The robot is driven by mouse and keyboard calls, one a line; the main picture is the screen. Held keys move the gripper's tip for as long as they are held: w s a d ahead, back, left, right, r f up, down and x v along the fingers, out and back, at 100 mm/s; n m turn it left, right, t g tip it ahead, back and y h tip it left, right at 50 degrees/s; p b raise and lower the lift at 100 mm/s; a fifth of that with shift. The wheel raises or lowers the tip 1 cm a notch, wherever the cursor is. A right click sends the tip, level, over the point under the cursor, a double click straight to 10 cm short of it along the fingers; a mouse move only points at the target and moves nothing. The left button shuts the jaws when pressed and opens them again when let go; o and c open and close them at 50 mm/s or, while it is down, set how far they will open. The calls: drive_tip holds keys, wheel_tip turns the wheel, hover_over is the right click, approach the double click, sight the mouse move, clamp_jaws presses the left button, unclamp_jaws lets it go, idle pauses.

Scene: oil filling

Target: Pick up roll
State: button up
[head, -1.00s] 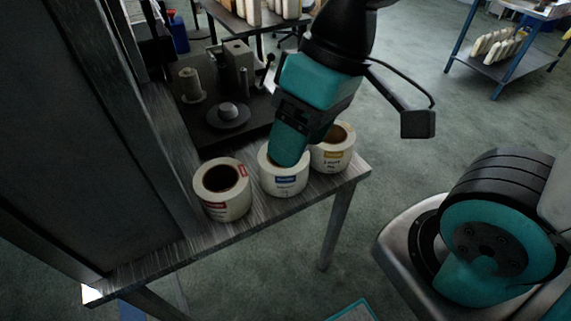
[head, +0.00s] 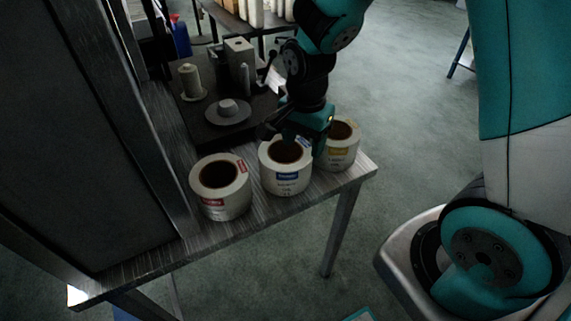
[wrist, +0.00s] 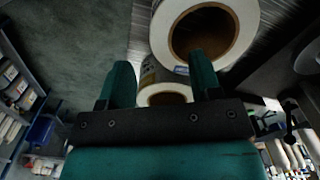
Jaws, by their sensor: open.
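Three white label rolls with brown cores stand upright in a row on the table. The left roll (head: 221,200) has red marks, the middle roll (head: 286,181) has blue marks, and the right roll (head: 342,158) has yellow marks. My gripper (head: 312,138) is open and low over the middle and right rolls, partly covering both. In the wrist view my gripper's fingers (wrist: 163,80) are spread. One roll (wrist: 160,76) shows partly between them and a larger-looking roll (wrist: 245,22) lies just beyond. I cannot tell which rolls these are, or whether a finger touches one.
A dark fixture (head: 236,105) with a round disc and upright posts stands behind the rolls. A dark panel (head: 80,130) rises at the left of the wooden table (head: 160,255). Open floor (head: 415,100) lies to the right.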

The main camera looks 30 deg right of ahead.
sight(303, 159)
wheel_tip(303, 159, down, 4)
drive_tip(key=shift+f, duration=0.1)
drive_tip(key=f, duration=0.5)
drive_tip(key=shift+w+d, duration=0.3)
drive_tip(key=shift+w, duration=0.05)
drive_tip(key=shift+c, duration=0.2)
clamp_jaws()
